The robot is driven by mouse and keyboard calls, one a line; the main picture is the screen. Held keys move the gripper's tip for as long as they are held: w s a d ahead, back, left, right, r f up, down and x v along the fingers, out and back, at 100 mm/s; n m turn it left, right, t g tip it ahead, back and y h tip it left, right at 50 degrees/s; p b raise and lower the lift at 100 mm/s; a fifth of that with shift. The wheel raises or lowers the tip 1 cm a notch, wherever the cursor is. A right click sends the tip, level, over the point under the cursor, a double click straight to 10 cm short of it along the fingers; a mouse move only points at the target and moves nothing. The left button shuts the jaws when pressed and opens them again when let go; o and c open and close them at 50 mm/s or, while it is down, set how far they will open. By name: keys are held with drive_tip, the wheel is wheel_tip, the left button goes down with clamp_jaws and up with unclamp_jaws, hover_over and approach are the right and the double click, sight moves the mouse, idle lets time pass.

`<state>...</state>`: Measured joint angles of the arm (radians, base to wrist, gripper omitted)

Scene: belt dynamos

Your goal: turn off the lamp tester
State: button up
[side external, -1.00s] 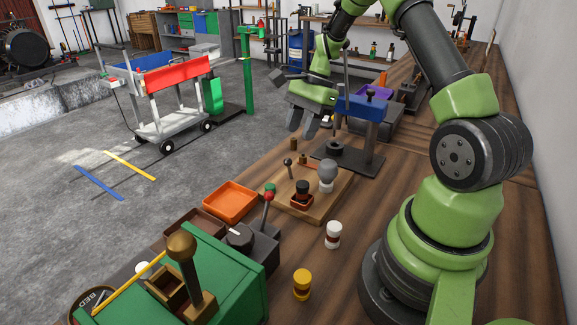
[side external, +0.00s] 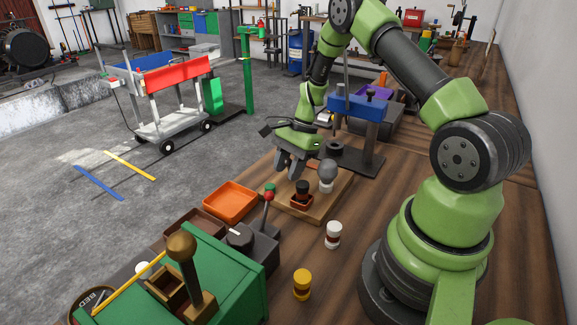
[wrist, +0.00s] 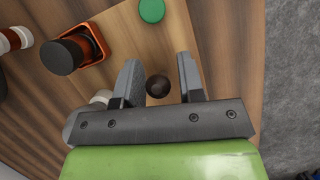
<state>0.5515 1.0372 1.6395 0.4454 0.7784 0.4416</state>
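The lamp tester is a light wooden board (side external: 325,198) on the bench, bearing a grey round bulb (side external: 327,170) and a black-topped piece in an orange-rimmed square holder (side external: 301,201). The holder also shows at upper left in the wrist view (wrist: 93,47). My gripper (side external: 290,172) is low over the board's far left part, beside the bulb. In the wrist view, the dark ball knob (wrist: 157,87) of the tester's small lever lies between my two open fingers, with a narrow gap on each side. The lever's stem is hidden beneath the knob; in the side view my fingers hide the lever.
A red-knobbed lever (side external: 268,196) on a grey box, an orange tray (side external: 230,201) and a green case (side external: 230,262) stand nearer the side camera. A white-and-red piece (side external: 333,234) and a yellow one (side external: 302,283) stand on the bench. A blue-topped stand (side external: 357,107) is just behind.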

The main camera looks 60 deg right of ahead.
clamp_jaws()
drive_tip(key=shift+a+f+h, duration=0.1)
drive_tip(key=shift+a+h, duration=0.2)
drive_tip(key=shift+h, duration=0.7)
drive_tip(key=shift+o, duration=0.7)
unclamp_jaws()
drive_tip(key=v, duration=1)
